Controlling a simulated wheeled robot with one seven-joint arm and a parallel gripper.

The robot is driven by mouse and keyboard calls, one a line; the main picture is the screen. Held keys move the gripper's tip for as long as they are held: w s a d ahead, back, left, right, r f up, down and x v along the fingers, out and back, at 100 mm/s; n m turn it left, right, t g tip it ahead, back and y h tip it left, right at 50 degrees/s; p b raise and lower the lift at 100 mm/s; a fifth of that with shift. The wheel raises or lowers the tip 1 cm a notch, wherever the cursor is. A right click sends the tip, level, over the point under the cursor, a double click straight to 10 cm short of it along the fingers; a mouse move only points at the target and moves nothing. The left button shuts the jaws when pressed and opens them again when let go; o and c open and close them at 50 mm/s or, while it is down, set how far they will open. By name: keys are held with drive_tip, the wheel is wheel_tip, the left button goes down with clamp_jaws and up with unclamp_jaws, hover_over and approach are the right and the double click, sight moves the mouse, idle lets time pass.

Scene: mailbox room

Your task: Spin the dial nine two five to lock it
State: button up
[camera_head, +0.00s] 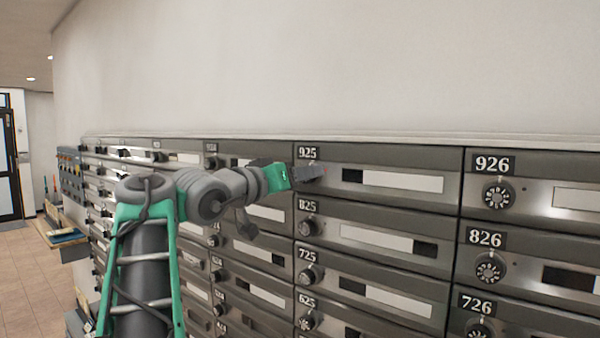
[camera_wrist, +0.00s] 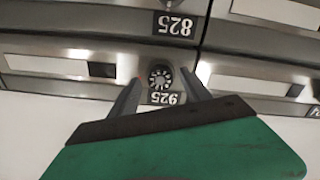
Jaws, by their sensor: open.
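The mailbox labelled 925 (camera_head: 390,181) is in the top row in the head view, a dark metal door with a pale slot. Its dial is mostly hidden there behind my gripper (camera_head: 312,174). In the wrist view, which is upside down, the round dial (camera_wrist: 161,77) shows between the two fingers of my gripper (camera_wrist: 164,82), just above the inverted 925 label (camera_wrist: 167,98). The fingers are open, one on each side of the dial. I cannot tell whether they touch it.
Mailbox 825 (camera_head: 385,238) with its own dial (camera_head: 308,227) is just below. Mailbox 926's dial (camera_head: 498,196) is to the right. The wall (camera_head: 330,70) above the boxes is bare. A small ledge (camera_head: 62,240) stands at the far left, beside open tiled floor (camera_head: 25,275).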

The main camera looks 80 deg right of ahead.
drive_tip(key=shift+c, duration=0.5)
clamp_jaws()
